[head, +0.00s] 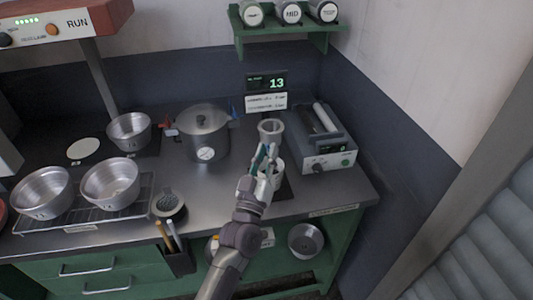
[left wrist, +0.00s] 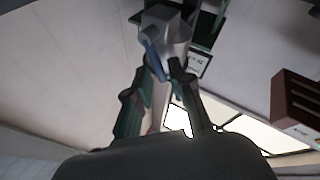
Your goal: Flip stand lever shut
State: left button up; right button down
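A small grey stand with a round cup-like top (head: 270,129) stands on the counter, in front of the display reading 13. Its white lower part (head: 277,172) shows partly behind my left gripper (head: 264,155), which is right at the stand. In the left wrist view, a pale grey block (left wrist: 164,22) with a blue strip (left wrist: 153,58) shows at the fingertips of my left gripper (left wrist: 162,72). The strip looks like a lever, but I cannot tell for sure. The fingers lean inward there; whether they grip it is unclear. My right gripper is out of view.
A lidded pot (head: 204,135) with red and blue side parts stands left of the stand. A grey device (head: 322,140) stands close on the right. Metal bowls (head: 110,184) sit on a rack (head: 140,206) at left. A green shelf (head: 290,40) hangs above.

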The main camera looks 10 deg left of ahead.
pick_arm(q)
grip_shut()
jog(key=n+b, duration=0.1)
jog(key=n+t+y+b, duration=0.1)
jog(key=shift+a+f+b, duration=0.2)
jog(key=shift+f+b, duration=0.1)
jog(key=shift+f, duration=0.1)
jog(key=shift+r, duration=0.2)
jog(key=shift+o, duration=2.1)
grip_release()
jog(key=shift+s, duration=0.1)
